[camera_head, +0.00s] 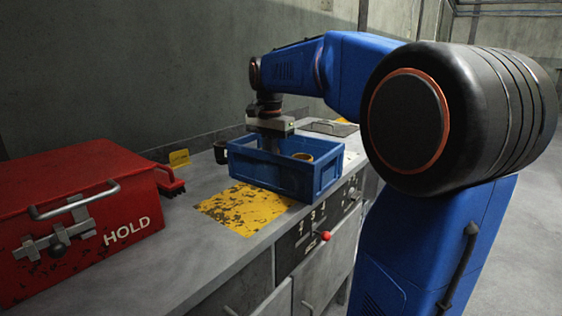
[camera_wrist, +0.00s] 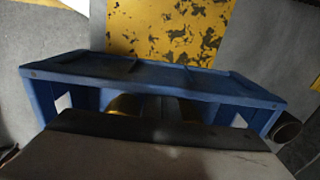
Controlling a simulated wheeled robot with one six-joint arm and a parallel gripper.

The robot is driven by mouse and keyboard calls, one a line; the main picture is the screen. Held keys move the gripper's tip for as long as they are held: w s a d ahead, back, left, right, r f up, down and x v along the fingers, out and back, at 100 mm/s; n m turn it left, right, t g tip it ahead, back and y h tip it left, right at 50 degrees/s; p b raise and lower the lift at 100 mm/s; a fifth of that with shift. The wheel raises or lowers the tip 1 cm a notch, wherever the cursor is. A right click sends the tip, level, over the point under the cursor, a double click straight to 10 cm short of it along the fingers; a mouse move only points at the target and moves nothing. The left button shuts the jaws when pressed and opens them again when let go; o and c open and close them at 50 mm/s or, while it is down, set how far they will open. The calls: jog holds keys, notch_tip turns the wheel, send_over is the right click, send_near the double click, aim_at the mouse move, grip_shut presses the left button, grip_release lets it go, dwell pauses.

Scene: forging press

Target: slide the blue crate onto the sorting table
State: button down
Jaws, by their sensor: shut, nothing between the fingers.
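The blue crate (camera_head: 262,173) stands upright on the grey worktop in the head view, at the far edge of a worn yellow patch (camera_head: 238,209). A brass-coloured ring-shaped part (camera_head: 303,157) shows inside it. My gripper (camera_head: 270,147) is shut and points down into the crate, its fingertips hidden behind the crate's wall. In the wrist view the crate's rim (camera_wrist: 150,75) runs across the picture, with the yellow patch (camera_wrist: 170,30) beyond it. The gripper fingers (camera_wrist: 155,107) are dark and close together inside the crate. I cannot tell whether they touch its wall.
A red box marked HOLD (camera_head: 80,225) stands on the worktop at the left, with a red brush-like item (camera_head: 170,182) beside it. A dark cup (camera_head: 221,152) stands close left of the crate. Drawers and a red knob (camera_head: 325,236) line the front. Bare worktop lies before the patch.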

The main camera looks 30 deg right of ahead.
jog(key=s+a, duration=0.2)
jog(key=a, duration=0.3)
jog(key=s+a, duration=0.2)
jog(key=a, duration=0.3)
jog(key=s+a, duration=0.2)
jog(key=a, duration=0.3)
jog(key=shift+s+a, duration=0.35)
jog(key=shift+a, duration=0.05)
